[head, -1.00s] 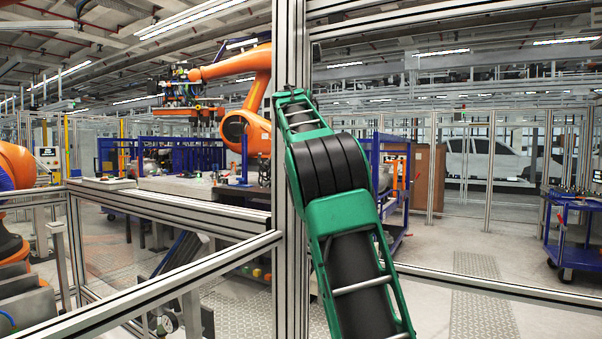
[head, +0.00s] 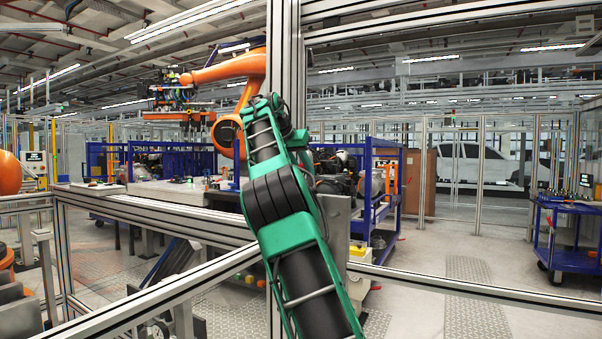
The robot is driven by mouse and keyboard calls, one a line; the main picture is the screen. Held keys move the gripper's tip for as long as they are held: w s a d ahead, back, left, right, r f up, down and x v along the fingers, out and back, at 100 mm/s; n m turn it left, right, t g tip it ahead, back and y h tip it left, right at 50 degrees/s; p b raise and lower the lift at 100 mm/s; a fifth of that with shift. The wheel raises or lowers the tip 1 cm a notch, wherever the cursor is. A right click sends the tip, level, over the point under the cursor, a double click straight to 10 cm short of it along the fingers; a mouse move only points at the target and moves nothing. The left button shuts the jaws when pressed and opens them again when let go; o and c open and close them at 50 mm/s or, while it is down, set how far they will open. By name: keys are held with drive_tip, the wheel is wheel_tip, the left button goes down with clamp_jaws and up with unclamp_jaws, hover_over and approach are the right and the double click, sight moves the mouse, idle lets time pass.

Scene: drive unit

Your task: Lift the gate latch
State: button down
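My green and black arm (head: 283,205) rises from the bottom of the head view and leans up to the left, across the upright aluminium post (head: 286,50) of the fence. My gripper does not show; the far end of the arm hides what lies behind it. I cannot make out a gate latch. Part of the post, where a latch could sit, is covered by my arm.
A slanting aluminium rail (head: 180,293) runs left of the post and another rail (head: 480,287) runs right. Behind the fence stand an orange industrial robot (head: 228,135) and a blue rack (head: 384,190). A blue cart (head: 572,258) stands far right. Floor between is clear.

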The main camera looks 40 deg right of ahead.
drive_tip(key=c, duration=1.8)
unclamp_jaws()
drive_tip(key=shift+w+a+r, duration=0.1)
drive_tip(key=shift+w+a, duration=0.05)
drive_tip(key=shift+w, duration=0.15)
drive_tip(key=shift+c, duration=0.2)
drive_tip(key=o, duration=0.4)
drive_tip(key=shift+w, duration=0.15)
drive_tip(key=v, duration=0.7)
drive_tip(key=shift+a, duration=0.1)
